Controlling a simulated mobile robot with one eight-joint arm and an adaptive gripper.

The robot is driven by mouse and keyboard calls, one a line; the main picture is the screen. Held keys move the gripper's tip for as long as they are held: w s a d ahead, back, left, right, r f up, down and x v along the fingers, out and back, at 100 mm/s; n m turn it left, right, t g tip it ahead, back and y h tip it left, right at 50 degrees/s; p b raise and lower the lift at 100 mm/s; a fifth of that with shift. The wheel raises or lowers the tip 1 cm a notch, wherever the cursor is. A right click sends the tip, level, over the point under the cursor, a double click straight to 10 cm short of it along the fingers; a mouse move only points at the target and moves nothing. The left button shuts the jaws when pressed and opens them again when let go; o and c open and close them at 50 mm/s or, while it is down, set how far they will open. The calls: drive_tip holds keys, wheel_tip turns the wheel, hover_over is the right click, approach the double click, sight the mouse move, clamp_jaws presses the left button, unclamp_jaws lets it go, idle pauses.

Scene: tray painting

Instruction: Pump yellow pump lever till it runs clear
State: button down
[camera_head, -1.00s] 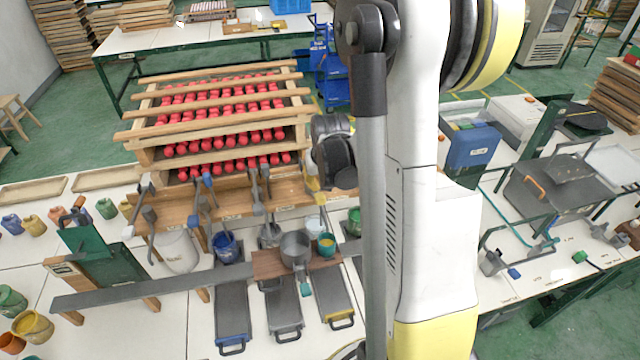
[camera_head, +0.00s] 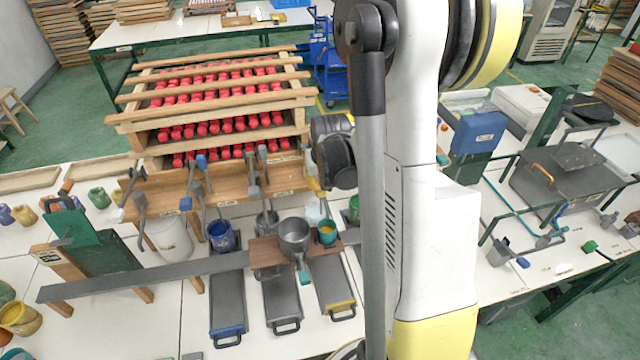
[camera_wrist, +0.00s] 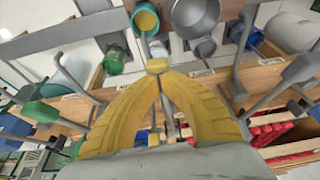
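The yellow pump lever shows in the wrist view as a small yellow block (camera_wrist: 157,66) on a thin grey bar. My gripper (camera_wrist: 156,76) has its two yellow ribbed fingers drawn together, tips meeting right at this block. I see no clear grasp around it; whether the tips touch it cannot be told. In the head view my arm hides most of the gripper. A teal cup with yellow liquid (camera_head: 327,233) stands on the wooden block near the pumps; it also shows in the wrist view (camera_wrist: 145,19). A dark channel with a yellow end (camera_head: 340,307) lies in front.
A grey metal pot (camera_head: 294,236) stands beside the cup. Other levers with grey and blue knobs (camera_head: 186,204) stand close by to the left. A blue cup (camera_head: 221,236) is left of the pot. A rack of red rollers (camera_head: 215,104) stands behind the pumps.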

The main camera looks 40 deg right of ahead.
drive_tip(key=shift+f+b, duration=1.95)
drive_tip(key=shift+f, duration=0.3)
wheel_tip(320, 180, up, 13)
drive_tip(key=p, duration=0.8)
drive_tip(key=shift+f, duration=0.15)
drive_tip(key=shift+a+f, duration=0.15)
drive_tip(key=s+a+f+n+t+b, duration=0.1)
drive_tip(key=s+a+f+b, duration=0.3)
drive_tip(key=a+b, duration=0.4)
drive_tip(key=s+a+f+n+t+y+b, duration=0.1)
drive_tip(key=s+a+f+n+b, duration=0.1)
drive_tip(key=s+a+f+b, duration=0.3)
drive_tip(key=s+a+f+n+t+b, duration=0.1)
drive_tip(key=s+a+f+b, duration=0.3)
drive_tip(key=a+b, duration=0.7)
drive_tip(key=s+n+b, duration=0.1)
drive_tip(key=b, duration=0.1)
drive_tip(key=shift+s+f+t+y+b, duration=0.15)
drive_tip(key=shift+f+t+y+b, duration=0.15)
drive_tip(key=shift+f+y+b, duration=0.1)
